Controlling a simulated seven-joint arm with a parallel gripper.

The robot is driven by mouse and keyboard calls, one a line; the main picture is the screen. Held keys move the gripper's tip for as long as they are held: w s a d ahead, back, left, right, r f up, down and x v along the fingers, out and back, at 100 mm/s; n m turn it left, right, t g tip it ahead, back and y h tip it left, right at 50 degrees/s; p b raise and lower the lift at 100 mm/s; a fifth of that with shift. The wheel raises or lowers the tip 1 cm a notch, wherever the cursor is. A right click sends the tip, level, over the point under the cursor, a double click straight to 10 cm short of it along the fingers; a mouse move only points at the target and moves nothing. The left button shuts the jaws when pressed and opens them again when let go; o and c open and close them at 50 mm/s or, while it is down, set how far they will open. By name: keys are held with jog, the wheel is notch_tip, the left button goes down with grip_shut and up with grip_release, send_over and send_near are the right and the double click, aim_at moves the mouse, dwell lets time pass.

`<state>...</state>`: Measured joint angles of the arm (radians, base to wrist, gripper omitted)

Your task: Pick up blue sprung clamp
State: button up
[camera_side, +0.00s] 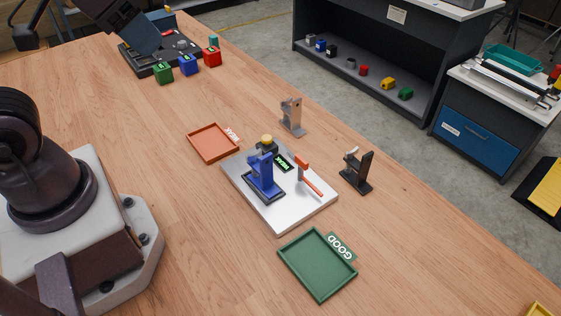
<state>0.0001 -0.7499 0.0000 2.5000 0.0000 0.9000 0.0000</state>
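The blue sprung clamp (263,176) stands upright on the left half of a white board (282,222) in the middle of the wooden table. A small display with green characters (282,163) and a yellow-topped part (267,143) are just behind it. An orange-handled lever (311,184) is to its right on the same board. A similar grey clamp (292,116) stands behind the board, and a black one (357,172) stands to its right. My gripper is not in view; nothing is seen touching the blue clamp.
An empty orange tray (206,153) lies left of the board. An empty green tray (318,287) with a GOOD label (341,247) lies in front. Green (163,73), blue (188,65) and red (212,57) cubes stand at the back left.

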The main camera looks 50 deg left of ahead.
dwell(0.3)
jog(key=o, duration=0.4)
jog(key=shift+o, duration=0.2)
jog(key=m+g, duration=0.6)
jog(key=m, duration=1.1)
send_near(265, 157)
jog(key=shift+a+f, duration=0.15)
jog(key=shift+f, duration=2.5)
jog(key=shift+a+f, duration=0.15)
jog(key=shift+f, duration=2.5)
